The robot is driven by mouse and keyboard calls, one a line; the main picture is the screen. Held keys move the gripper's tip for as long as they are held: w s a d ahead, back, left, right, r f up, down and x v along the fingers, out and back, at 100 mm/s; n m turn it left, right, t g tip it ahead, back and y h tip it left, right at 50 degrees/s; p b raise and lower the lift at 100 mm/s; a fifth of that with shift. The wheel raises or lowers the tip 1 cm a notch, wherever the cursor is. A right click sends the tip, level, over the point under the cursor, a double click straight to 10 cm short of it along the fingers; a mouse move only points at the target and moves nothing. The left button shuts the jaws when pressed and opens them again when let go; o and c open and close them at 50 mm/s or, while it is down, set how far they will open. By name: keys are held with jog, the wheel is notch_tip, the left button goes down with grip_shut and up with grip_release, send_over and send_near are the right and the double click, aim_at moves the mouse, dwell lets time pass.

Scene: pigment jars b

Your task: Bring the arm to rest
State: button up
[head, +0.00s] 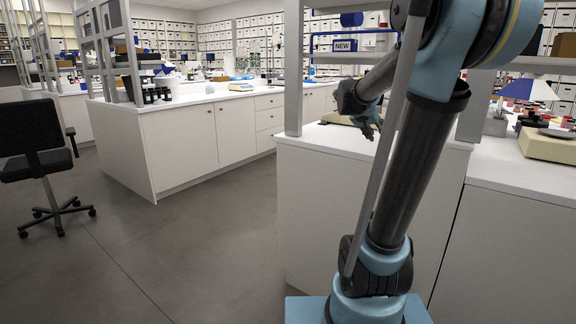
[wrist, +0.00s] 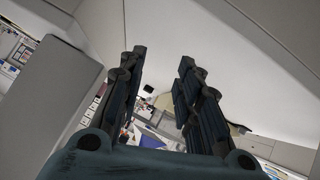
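My gripper (head: 369,128) shows in the head view partly behind my own arm, beyond its dark upright link. It is in front of or over the near white counter (head: 340,141); I cannot tell how high it is above it. In the wrist view the two dark fingers of my gripper (wrist: 161,62) stand apart, with nothing held between them. My arm rises from its blue base at the lower right of the head view and folds over at the top.
A beige scale (head: 548,146) and several jars stand on the counter at the right. Grey posts (head: 293,70) rise from the near counter. A white island (head: 190,150) stands further back, and a black chair (head: 40,150) at the left. The grey floor (head: 180,250) between is clear.

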jog(key=s+a+f+n+g+y, duration=0.1)
jog(key=s+a+f+y, duration=0.1)
jog(key=s+a+f, duration=0.2)
jog(key=s+a+f+n+g+y, duration=0.2)
jog(key=s+a+f, duration=0.3)
jog(key=s+f, duration=0.6)
jog(key=s+a+f+n+g+y, duration=0.1)
jog(key=s+a+f, duration=0.4)
jog(key=s, duration=1.2)
notch_tip(320, 180, down, 3)
jog(key=n+y, duration=0.1)
jog(key=y, duration=0.1)
jog(key=shift+g+y, duration=0.4)
jog(key=shift+f, duration=0.1)
